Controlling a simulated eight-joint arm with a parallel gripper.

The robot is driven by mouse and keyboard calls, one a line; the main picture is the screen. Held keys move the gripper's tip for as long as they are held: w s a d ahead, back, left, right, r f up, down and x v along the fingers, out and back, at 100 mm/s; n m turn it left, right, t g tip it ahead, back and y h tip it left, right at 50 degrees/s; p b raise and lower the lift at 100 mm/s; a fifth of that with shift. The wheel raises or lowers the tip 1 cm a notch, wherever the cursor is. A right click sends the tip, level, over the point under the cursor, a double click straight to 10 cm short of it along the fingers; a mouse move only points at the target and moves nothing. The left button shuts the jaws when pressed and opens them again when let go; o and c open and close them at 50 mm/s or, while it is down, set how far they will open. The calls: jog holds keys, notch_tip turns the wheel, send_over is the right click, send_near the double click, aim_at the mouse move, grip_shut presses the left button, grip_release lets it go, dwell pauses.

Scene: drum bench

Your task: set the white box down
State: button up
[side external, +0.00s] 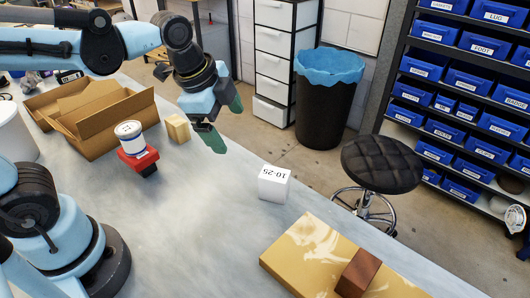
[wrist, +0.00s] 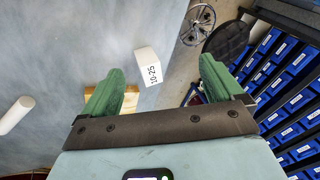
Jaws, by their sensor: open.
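The white box (side external: 273,184), marked 10-25, rests on the grey bench near its right edge in the side view. In the wrist view the white box (wrist: 148,66) shows ahead of the fingers, between their tips and nearer the left one. My gripper (side external: 228,125) is open and empty, raised above the bench, up and to the left of the box in the side view. Its two green fingers are spread wide in the wrist view (wrist: 165,72). Nothing touches the box.
A yellow board (side external: 310,250) with a brown block (side external: 358,273) lies at the front right. The bench middle is clear.

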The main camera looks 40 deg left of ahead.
jog(key=s+a+f+n+t, duration=0.1)
jog(key=s+a+n+t, duration=0.2)
jog(key=n, duration=1)
jog(key=shift+s+a+f+y, duration=0.3)
jog(key=shift+s+a+f, duration=0.1)
jog(key=shift+a, duration=0.35)
